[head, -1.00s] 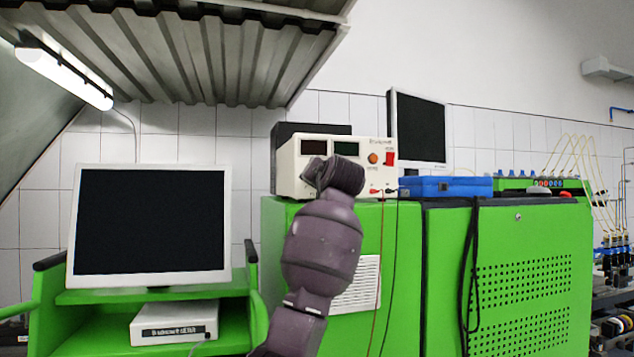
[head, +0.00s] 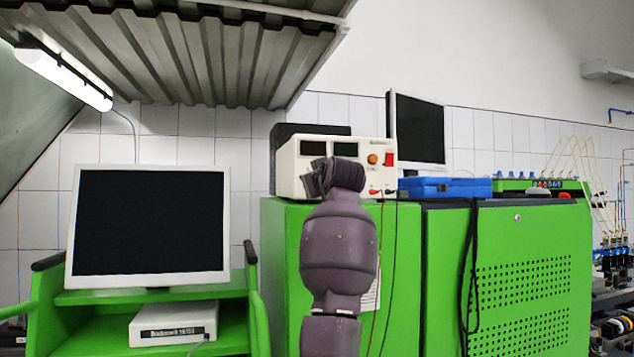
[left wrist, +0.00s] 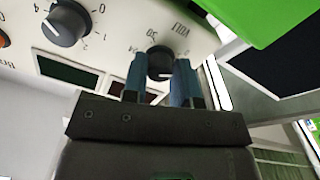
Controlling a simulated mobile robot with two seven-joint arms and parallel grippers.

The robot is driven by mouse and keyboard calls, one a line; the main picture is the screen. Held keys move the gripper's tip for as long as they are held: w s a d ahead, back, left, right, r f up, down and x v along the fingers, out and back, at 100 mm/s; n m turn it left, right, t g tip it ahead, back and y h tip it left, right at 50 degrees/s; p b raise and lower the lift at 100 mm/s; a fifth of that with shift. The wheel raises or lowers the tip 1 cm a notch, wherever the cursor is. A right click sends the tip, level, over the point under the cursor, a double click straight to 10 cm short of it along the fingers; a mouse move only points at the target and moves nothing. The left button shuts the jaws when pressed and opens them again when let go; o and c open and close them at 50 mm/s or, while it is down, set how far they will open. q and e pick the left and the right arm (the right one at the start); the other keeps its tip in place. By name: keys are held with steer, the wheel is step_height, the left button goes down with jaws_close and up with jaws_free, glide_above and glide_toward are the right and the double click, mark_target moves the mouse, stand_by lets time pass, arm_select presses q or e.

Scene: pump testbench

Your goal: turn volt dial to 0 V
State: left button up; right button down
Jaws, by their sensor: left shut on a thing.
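The white power supply (head: 290,178) stands on the green cabinet, with two dark displays and an orange knob on its front. In the left wrist view its panel appears upside down. The volt dial (left wrist: 159,57) is a dark round knob beside the "VOLT" lettering, with scale numbers around it. My left gripper (left wrist: 161,75) has its two blue fingers on either side of the dial and is shut on it. In the head view my left arm (head: 338,245) hides the gripper's fingers and the dial. My right gripper is not in view.
A second dark dial (left wrist: 66,24) sits beside the volt dial. Red and black leads hang from the power supply's sockets. A blue case (head: 445,187) lies to the right on the green cabinet (head: 400,290). A monitor (head: 150,225) stands at the left.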

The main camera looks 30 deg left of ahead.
arm_select(q)
steer(key=shift+f+n, duration=0.15)
steer(key=shift+n, duration=1.15)
steer(key=o, duration=0.9)
steer(key=shift+d, duration=0.1)
steer(key=b+v, duration=0.2)
steer(key=v, duration=0.8)
steer(key=shift+s+d, duration=0.2)
steer(key=shift+d, duration=0.1)
